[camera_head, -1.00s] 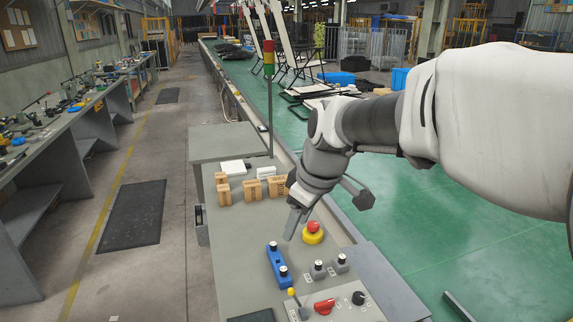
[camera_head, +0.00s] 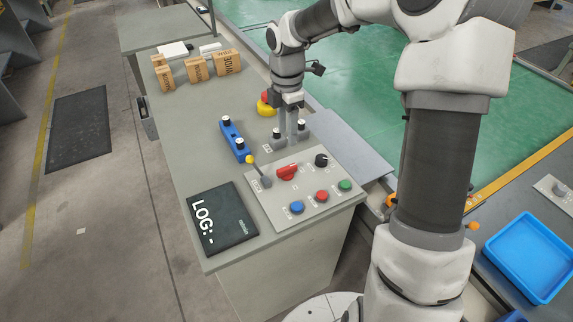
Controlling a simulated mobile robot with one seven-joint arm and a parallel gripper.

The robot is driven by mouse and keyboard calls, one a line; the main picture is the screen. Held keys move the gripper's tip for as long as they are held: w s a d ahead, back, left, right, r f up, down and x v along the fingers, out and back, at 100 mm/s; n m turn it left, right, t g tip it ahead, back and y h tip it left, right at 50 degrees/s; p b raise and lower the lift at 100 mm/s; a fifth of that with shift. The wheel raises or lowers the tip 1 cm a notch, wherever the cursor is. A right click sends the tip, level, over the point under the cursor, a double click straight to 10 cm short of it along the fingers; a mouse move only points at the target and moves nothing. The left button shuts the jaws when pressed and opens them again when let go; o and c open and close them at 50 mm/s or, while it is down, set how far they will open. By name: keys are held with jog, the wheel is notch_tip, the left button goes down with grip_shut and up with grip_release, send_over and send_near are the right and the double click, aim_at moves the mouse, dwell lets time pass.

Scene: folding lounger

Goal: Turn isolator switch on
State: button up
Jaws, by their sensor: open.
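A red rotary handle (camera_head: 287,172), likely the isolator switch, sits on the light grey control panel (camera_head: 322,178) on the bench. Its label is too small to read. My gripper (camera_head: 288,138) points down with its fingers a little apart and nothing between them. It is behind the red handle in the picture, close to two small grey blocks with black tops (camera_head: 277,139). I cannot tell whether a finger touches them.
A blue two-knob fixture (camera_head: 233,141) stands left of the panel. A red-and-yellow emergency stop (camera_head: 265,106) is behind my gripper. A dark log book (camera_head: 219,218) lies at the front left. A blue tray (camera_head: 535,253) is at the right.

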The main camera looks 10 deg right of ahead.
aim_at(287, 168)
notch_tip(287, 168, down, 12)
jog(key=shift+f+b, duration=0.1)
jog(key=shift+b, duration=0.9)
grip_shut()
